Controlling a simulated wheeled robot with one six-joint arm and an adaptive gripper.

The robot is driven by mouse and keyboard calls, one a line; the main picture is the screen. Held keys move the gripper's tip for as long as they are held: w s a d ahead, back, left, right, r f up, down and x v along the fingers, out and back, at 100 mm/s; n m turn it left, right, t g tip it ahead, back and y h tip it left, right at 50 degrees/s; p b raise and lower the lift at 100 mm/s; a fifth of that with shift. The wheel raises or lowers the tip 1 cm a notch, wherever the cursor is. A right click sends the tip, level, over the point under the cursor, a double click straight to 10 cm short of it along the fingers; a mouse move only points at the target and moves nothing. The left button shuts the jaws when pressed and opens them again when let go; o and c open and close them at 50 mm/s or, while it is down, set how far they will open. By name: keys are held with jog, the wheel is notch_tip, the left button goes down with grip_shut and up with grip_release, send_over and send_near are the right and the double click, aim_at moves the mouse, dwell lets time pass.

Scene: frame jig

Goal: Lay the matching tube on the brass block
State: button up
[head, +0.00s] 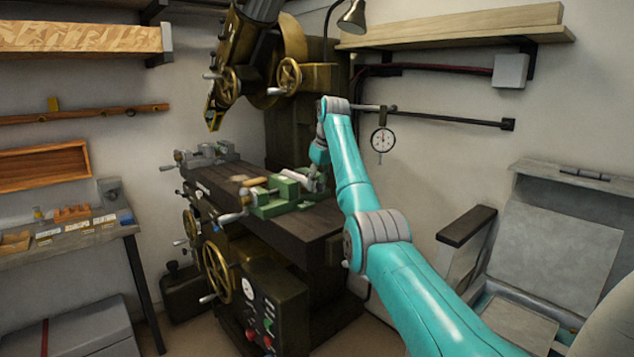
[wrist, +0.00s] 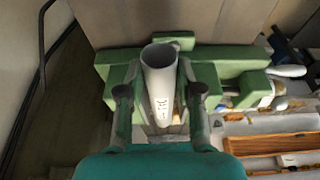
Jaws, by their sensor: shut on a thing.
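A pale grey tube (wrist: 160,82) stands between the two fingers of my gripper (wrist: 160,95) in the wrist view, its open end facing the camera and small dark marks on its side. My gripper is shut on it. The tube is over the green vise (wrist: 232,58), between or just above its jaws; I cannot tell whether it touches them. In the head view my gripper (head: 318,182) is at the right end of the green vise (head: 268,208), small and partly hidden by my arm. I cannot make out a brass block in either view.
The vise sits on the dark table (head: 322,218) of a milling machine with brass handwheels (head: 217,272). A dial gauge (head: 382,139) hangs beside my arm. A side bench (head: 75,240) with small parts stands left. A grey chest (head: 560,240) stands right.

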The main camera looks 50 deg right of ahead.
jog(key=shift+s+d+f, duration=0.2)
jog(key=shift+d, duration=0.2)
dwell(0.4)
jog(key=o, duration=1.2)
jog(key=shift+r, duration=0.1)
jog(key=shift+w+r, duration=0.1)
jog(key=shift+r, duration=4.4)
